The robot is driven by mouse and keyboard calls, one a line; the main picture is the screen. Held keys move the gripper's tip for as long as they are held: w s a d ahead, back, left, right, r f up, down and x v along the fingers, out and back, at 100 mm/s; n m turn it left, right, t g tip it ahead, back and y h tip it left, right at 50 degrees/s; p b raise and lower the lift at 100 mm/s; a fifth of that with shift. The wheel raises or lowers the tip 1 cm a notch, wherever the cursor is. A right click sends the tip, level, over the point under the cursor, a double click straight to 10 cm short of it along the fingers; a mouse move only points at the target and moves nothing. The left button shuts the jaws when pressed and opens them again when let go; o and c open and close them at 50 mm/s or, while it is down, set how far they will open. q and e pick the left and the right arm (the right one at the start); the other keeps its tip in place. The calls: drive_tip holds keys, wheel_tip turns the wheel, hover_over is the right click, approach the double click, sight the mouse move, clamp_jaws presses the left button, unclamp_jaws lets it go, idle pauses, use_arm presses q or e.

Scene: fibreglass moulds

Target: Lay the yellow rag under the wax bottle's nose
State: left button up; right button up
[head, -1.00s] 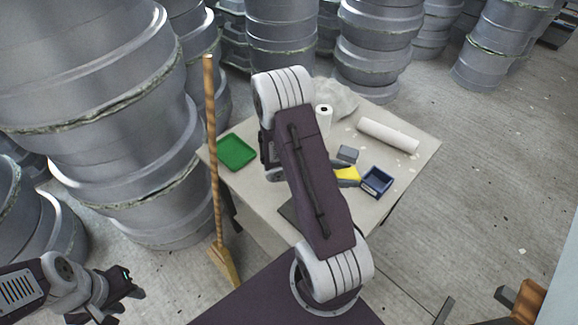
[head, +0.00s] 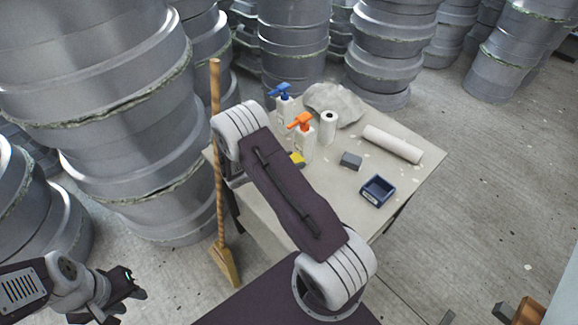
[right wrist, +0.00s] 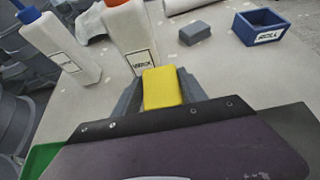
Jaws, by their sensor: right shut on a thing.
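The yellow rag (right wrist: 162,88) is a folded block between the two grey fingers of my right gripper (right wrist: 162,82), which is shut on it. In the head view the rag (head: 297,159) shows at the edge of my right arm, which hides most of that gripper. A white bottle with an orange pump head (head: 301,122) stands just beyond the rag; its nose points left. A similar bottle with a blue pump head (head: 280,90) stands further back. I cannot clearly read which label says wax. My left gripper (head: 127,294) is empty and looks open, low at the left, away from the table.
The table (head: 424,175) also holds a blue bin (head: 377,190), a grey block (head: 350,161), a white roll (head: 392,144), an upright paper roll (head: 328,127) and a grey crumpled heap (head: 335,102). A green tray (right wrist: 40,160) shows at lower left. A broom (head: 217,160) stands beside the table.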

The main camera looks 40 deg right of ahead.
drive_tip(key=shift+w+d+f, duration=0.15)
drive_tip(key=shift+w+f, duration=0.25)
drive_tip(key=shift+w, duration=0.25)
drive_tip(key=shift+w+d+f, duration=0.15)
drive_tip(key=shift+w+f, duration=0.2)
drive_tip(key=shift+w, duration=0.25)
drive_tip(key=shift+f, duration=2.05)
drive_tip(key=shift+f+b, duration=0.2)
drive_tip(key=shift+b, duration=0.2)
drive_tip(key=o, duration=1.3)
drive_tip(key=shift+o, duration=0.2)
drive_tip(key=shift+r, duration=0.1)
